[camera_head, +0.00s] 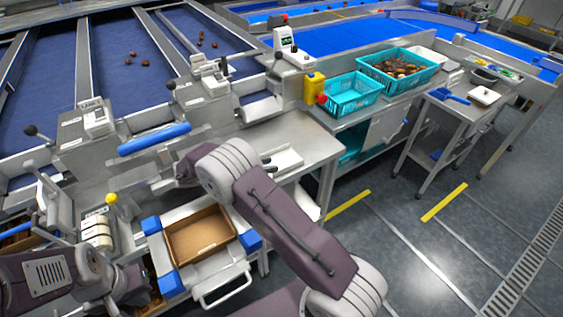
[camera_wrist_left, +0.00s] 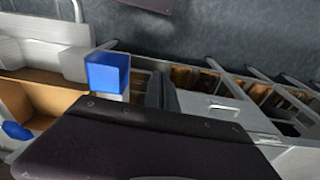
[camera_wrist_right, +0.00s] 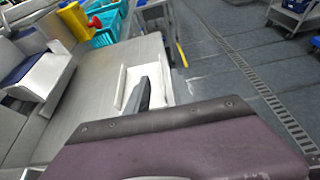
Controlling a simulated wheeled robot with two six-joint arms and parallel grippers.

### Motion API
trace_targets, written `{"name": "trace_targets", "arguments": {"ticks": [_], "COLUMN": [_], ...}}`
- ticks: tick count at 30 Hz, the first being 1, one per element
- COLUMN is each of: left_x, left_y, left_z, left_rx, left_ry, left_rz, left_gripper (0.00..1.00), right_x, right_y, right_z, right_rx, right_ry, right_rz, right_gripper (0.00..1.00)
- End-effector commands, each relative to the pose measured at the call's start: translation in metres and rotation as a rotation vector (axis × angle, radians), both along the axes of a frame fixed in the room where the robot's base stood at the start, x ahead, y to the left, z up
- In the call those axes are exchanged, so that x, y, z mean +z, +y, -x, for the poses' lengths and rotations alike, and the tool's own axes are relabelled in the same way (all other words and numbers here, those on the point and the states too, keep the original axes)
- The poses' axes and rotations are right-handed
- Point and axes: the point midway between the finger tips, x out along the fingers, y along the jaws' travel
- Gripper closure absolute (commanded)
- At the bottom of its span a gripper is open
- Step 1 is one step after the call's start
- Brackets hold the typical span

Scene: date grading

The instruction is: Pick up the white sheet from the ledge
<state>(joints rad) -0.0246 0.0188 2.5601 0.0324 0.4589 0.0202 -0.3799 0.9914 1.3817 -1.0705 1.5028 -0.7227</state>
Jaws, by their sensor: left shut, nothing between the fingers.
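A white, flat piece (camera_head: 290,159) lies on the metal ledge (camera_head: 313,143) at the middle of the head view. It looks like the white sheet, with a raised edge, and also shows in the right wrist view (camera_wrist_right: 131,80). My right gripper (camera_head: 268,166) is over its near side. Its dark fingers (camera_wrist_right: 145,94) appear in front of the white surface; whether they grip or touch it cannot be told. My left gripper (camera_head: 138,281) is low at the left, shut and empty. In the left wrist view its fingers (camera_wrist_left: 160,89) are beside a blue corner block (camera_wrist_left: 107,73).
A brown tray (camera_head: 203,254) sits in a blue-cornered frame left of my right arm. A side cart (camera_head: 460,118) is further right. Open floor lies at the lower right.

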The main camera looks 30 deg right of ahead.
Motion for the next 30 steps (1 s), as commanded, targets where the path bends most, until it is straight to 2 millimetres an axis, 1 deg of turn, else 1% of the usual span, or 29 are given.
{"name": "trace_targets", "arguments": {"ticks": [1, 2, 3, 6, 11, 13, 18, 20, 23, 28, 29, 30], "left_x": [-0.001, -0.002, 0.0, 0.001, 0.001, 0.001, 0.003, 0.004, 0.004, 0.004, 0.004, 0.004], "left_y": [0.0, 0.0, 0.0, 0.0, 0.0, 0.0, 0.0, 0.0, 0.0, 0.0, 0.0, 0.0], "left_z": [0.0, 0.0, 0.0, 0.0, 0.0, 0.0, 0.0, 0.0, 0.0, 0.0, 0.0, 0.0], "left_rx": [0.0, 0.0, 0.0, 0.0, 0.0, 0.0, 0.0, 0.0, 0.0, 0.0, 0.0, 0.0], "left_ry": [0.0, 0.0, 0.0, 0.0, 0.0, 0.0, 0.0, 0.0, 0.0, 0.0, 0.0, 0.0], "left_rz": [0.0, 0.0, 0.0, 0.0, 0.0, 0.0, 0.0, 0.0, 0.0, 0.0, 0.0, 0.0], "left_gripper": [1.0, 1.0, 1.0, 1.0, 1.0, 1.0, 1.0, 1.0, 1.0, 1.0, 1.0, 1.0], "right_x": [-0.013, -0.019, -0.02, -0.024, -0.027, -0.029, -0.04, -0.043, -0.046, -0.046, -0.045, -0.045], "right_y": [0.0, 0.0, -0.008, -0.02, -0.024, -0.03, -0.058, -0.065, -0.07, -0.07, -0.07, -0.07], "right_z": [0.0, 0.001, 0.0, -0.001, -0.001, -0.001, -0.003, -0.003, -0.003, -0.004, -0.004, -0.004], "right_rx": [-0.001, -0.001, -0.004, -0.003, -0.001, -0.004, -0.004, -0.004, -0.002, -0.001, -0.001, -0.001], "right_ry": [0.003, 0.003, 0.001, 0.0, -0.002, -0.001, -0.001, -0.001, -0.001, -0.002, -0.002, -0.002], "right_rz": [0.001, 0.001, 0.001, 0.0, -0.002, -0.001, -0.001, 0.0, -0.001, -0.002, -0.002, -0.001], "right_gripper": [0.72, 0.72, 0.72, 0.72, 0.72, 0.72, 0.72, 0.72, 0.72, 0.72, 0.8, 0.91]}}
